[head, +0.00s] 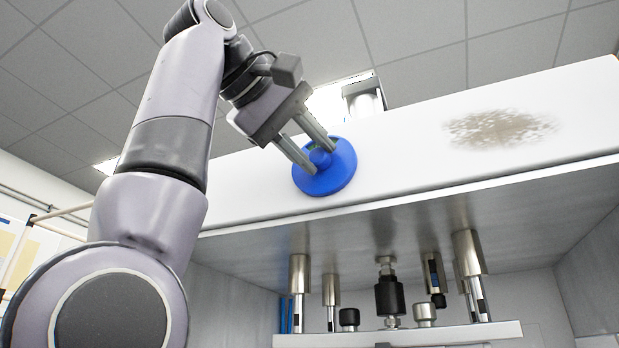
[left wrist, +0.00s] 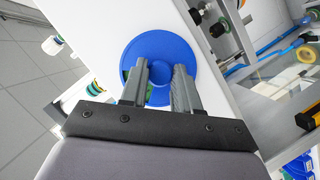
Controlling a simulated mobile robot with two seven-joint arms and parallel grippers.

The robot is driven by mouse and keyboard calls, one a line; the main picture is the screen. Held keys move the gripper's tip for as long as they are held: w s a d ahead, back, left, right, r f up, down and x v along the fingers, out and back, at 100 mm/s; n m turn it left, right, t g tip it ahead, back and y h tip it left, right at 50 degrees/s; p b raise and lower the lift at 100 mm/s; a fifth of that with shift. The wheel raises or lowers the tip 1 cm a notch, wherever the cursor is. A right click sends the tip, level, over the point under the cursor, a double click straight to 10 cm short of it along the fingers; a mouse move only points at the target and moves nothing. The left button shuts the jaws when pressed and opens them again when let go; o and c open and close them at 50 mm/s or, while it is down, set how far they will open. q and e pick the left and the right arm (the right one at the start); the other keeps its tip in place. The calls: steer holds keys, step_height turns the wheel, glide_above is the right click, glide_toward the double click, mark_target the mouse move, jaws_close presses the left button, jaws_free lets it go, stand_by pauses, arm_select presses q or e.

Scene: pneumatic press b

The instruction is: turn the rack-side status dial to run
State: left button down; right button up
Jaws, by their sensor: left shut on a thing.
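The status dial (head: 337,175) is a round blue disc with a raised blue grip, on the white front beam of the press. It also shows in the left wrist view (left wrist: 184,51), with small green patches beside the grip. My left gripper (head: 318,157) reaches the dial from the upper left, and its two fingers are shut on the raised grip. In the left wrist view the gripper (left wrist: 159,85) covers part of the disc and the grip. Any markings around the dial cannot be made out. My right gripper is not in view.
The white press beam (head: 420,150) runs across the head view, with a brown smudge (head: 500,129) to the right. Below it are metal guide posts (head: 300,275) and a black central rod coupling (head: 390,297). A yellow-and-black part (left wrist: 306,122) is at the right of the wrist view.

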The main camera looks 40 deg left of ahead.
arm_select(q)
steer(key=c, duration=0.8)
jaws_free()
steer(key=shift+s, duration=0.1)
steer(key=v, duration=0.7)
